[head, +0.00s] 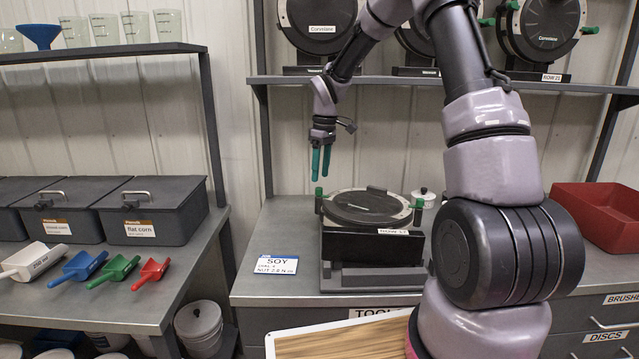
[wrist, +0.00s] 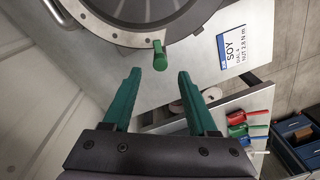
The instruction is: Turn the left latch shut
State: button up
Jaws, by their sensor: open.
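The seed meter (head: 366,208) lies face up on a dark stand on the bench, with a round dark cover in a metal ring. Its left latch (head: 319,197) has a green handle standing up at the ring's left edge. A second green latch (head: 418,207) is on the right edge. My gripper (head: 320,178) points down just above the left latch, open and empty. In the wrist view the latch's green handle (wrist: 160,56) shows just beyond and between the green fingertips (wrist: 159,74), apart from both. The right latch is not visible there.
A SOY card (head: 276,264) lies left of the meter. A small white-lidded piece (head: 423,196) stands behind it at right. A red bin (head: 598,212) sits at far right. Other meters (head: 318,25) stand on the shelf above. The left bench holds coloured scoops (head: 115,270).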

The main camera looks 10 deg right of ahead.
notch_tip(320, 180, up, 6)
jog(key=shift+d, duration=0.25)
jog(key=shift+r, duration=0.1)
jog(key=s+d+r+m+t, duration=0.3)
jog(key=s+r+m, duration=0.3)
jog(key=s+r, duration=0.75)
jog(key=s+d+r+m+t, duration=0.1)
jog(key=s+m, duration=0.3)
jog(key=s, duration=0.4)
jog(key=s+d+r+m+t+y, duration=0.1)
jog(key=s+m+t, duration=0.2)
jog(key=s, duration=0.6)
jog(key=shift+s+d+r+m, duration=0.15)
jog(key=shift+d+r+m, duration=0.15)
jog(key=shift+d+m, duration=0.1)
